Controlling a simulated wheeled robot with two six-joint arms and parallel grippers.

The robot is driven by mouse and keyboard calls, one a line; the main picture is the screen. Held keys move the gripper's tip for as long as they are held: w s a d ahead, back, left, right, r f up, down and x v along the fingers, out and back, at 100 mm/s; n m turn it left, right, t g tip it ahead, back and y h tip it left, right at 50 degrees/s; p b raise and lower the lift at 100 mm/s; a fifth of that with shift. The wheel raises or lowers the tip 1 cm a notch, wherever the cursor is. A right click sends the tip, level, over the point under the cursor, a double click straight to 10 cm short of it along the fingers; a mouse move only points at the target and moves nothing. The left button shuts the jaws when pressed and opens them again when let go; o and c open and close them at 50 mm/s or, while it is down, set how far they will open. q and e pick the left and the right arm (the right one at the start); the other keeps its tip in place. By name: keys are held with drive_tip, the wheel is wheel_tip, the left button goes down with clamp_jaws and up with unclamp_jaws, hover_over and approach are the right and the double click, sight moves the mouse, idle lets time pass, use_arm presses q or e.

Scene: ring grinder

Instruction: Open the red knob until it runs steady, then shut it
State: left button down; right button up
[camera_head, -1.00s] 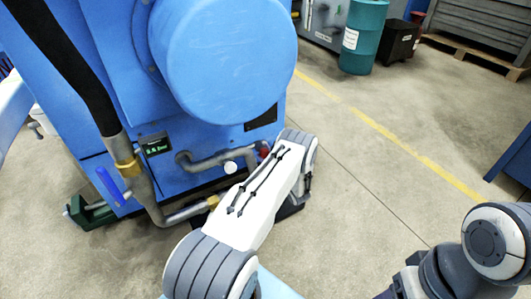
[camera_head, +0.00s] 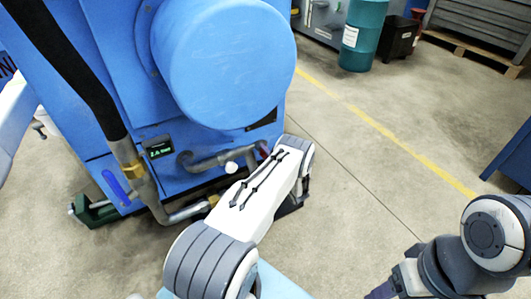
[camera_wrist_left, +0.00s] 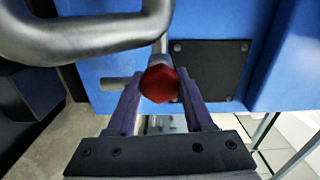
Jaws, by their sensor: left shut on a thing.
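The red knob (camera_wrist_left: 158,83) sits on a short grey stem at the blue machine's face. In the wrist view it is between the two purple fingers of my left gripper (camera_wrist_left: 160,90), which is shut on it. In the head view only a sliver of the red knob (camera_head: 262,147) shows beside my white left arm; that arm hides the left fingers. A small display (camera_head: 158,149) on the blue machine (camera_head: 222,60) shows green characters, too small to read surely. Of my right gripper, only a purple bit (camera_head: 384,291) shows at the bottom edge.
Grey pipes (camera_head: 215,160) run close to the knob, and a bent pipe (camera_wrist_left: 90,38) passes just above it in the wrist view. A blue lever (camera_head: 115,187) and dark hose (camera_head: 70,65) are at the left.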

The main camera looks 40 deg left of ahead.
use_arm(q)
drive_tip(key=shift+n, duration=0.6)
drive_tip(key=shift+c, duration=1.5)
unclamp_jaws()
drive_tip(key=shift+d, duration=0.1)
drive_tip(key=shift+d+p, duration=0.25)
drive_tip(key=shift+p, duration=0.2)
drive_tip(key=p+v, duration=0.3)
drive_tip(key=v, duration=0.7)
drive_tip(key=shift+p, duration=0.3)
